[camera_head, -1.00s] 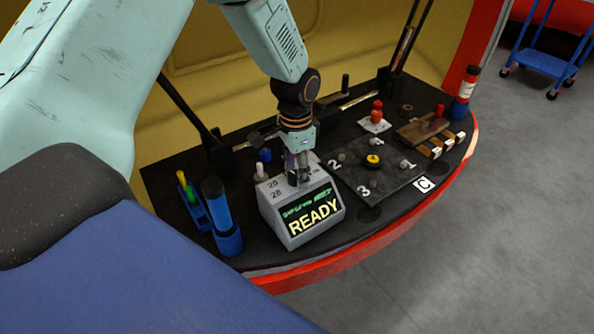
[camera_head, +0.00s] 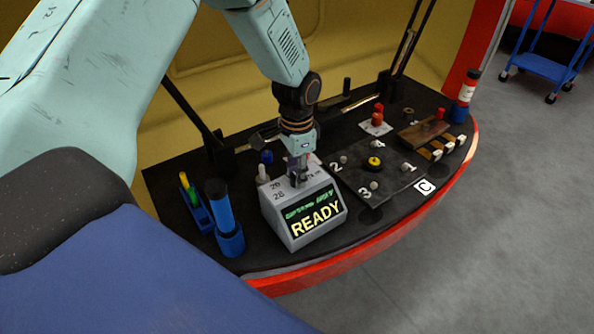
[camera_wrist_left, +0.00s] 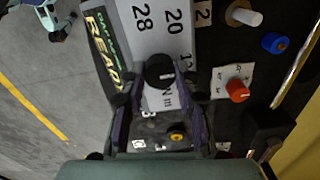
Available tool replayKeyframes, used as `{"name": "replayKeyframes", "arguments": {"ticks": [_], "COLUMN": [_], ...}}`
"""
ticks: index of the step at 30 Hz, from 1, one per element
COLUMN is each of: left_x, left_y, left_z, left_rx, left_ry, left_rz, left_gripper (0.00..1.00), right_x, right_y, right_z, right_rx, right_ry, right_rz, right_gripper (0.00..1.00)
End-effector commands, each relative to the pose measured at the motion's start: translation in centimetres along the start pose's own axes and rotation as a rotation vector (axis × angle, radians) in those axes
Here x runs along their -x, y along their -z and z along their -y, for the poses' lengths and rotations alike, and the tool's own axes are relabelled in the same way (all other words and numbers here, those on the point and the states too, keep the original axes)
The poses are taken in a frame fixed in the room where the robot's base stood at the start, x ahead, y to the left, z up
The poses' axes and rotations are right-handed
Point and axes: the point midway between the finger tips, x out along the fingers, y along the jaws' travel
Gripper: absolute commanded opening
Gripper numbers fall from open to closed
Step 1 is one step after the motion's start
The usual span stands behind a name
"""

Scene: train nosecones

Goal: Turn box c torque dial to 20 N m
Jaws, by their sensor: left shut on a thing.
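The grey torque box (camera_head: 279,222) has a sloped front screen reading READY. Its top carries the numbers 20 and 28, which also show large in the left wrist view, with a third number partly hidden and "N m" markings. The black torque dial (camera_wrist_left: 159,68) sits on the box's top. My left gripper (camera_head: 300,184) points down at the box top and is shut on the dial, a finger on each side of it in the left wrist view (camera_wrist_left: 158,88). I cannot tell which number the dial points at. My right gripper is not in view.
Right of the box is a dark plate (camera_head: 395,187) with numbered studs and a yellow knob (camera_head: 374,162). Blue holders (camera_head: 229,240) stand left. A white peg (camera_head: 263,173) and blue cap (camera_head: 266,157) stand close behind the box.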

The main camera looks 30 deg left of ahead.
Motion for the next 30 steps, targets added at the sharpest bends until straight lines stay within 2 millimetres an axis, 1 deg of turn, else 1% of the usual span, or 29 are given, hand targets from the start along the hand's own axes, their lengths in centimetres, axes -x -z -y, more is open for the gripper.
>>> {"name": "replayKeyframes", "arguments": {"ticks": [5,11,21,30], "left_x": [0.1,0.2,0.4,0.3], "left_y": [0.1,0.1,0.1,0.1], "left_z": [0.0,0.0,0.0,0.0], "left_rx": [0.016,0.098,0.371,0.601], "left_ry": [0.0,0.0,0.0,0.0], "left_rz": [-0.001,-0.001,-0.001,-0.003], "left_gripper": [0.0,0.0,0.0,0.0], "right_x": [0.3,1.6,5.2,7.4], "right_y": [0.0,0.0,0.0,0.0], "right_z": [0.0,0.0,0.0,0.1], "right_rx": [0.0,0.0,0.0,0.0], "right_ry": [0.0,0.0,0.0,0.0], "right_rz": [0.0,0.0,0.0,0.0], "right_gripper": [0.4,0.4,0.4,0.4]}}
